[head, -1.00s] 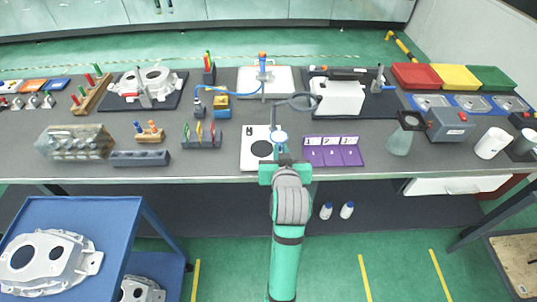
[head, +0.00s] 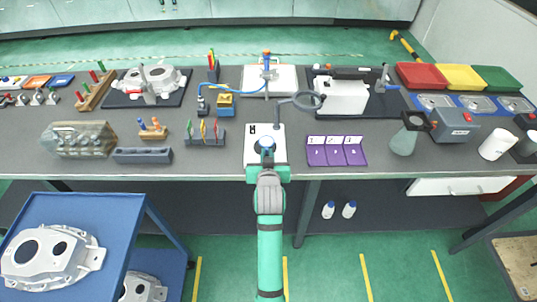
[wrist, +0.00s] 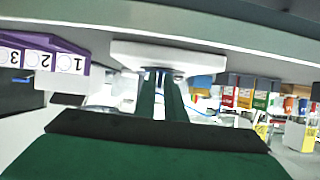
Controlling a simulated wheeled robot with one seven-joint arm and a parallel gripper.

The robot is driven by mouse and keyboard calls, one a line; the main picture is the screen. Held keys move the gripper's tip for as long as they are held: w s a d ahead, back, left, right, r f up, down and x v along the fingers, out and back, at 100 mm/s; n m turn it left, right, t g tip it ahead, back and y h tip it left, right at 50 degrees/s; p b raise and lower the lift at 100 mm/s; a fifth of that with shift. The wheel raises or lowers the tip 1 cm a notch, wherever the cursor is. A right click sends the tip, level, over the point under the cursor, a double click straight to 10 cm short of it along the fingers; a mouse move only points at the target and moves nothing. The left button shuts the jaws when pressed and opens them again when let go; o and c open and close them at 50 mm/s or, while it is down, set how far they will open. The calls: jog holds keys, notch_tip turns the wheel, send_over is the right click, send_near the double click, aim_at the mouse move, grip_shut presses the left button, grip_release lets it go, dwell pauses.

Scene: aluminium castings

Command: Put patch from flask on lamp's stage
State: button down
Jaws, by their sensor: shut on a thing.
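The lamp's stage (head: 251,157) is a white plate on the bench, below the magnifier ring (head: 310,100) on its bent arm. A small pale blue-white round thing, seemingly the patch (head: 266,142), is at the tip of my gripper (head: 267,155), over the plate. It covers most of the plate's black disc. My gripper is shut on it; I cannot tell if it touches the plate. In the wrist view the gripper fingers (wrist: 165,80) are close together below the white plate (wrist: 165,57). The patch is hardly visible there.
A purple numbered holder (head: 337,162) lies right of the plate. A rack with coloured pieces (head: 205,141) stands at left. A white box (head: 342,97) on a dark mat is behind right. Bare bench lies between the rack and the plate.

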jog(key=shift+a, duration=0.4)
jog(key=shift+f, duration=0.15)
jog(key=c, duration=1.8)
grip_release()
jog(key=shift+d, duration=0.1)
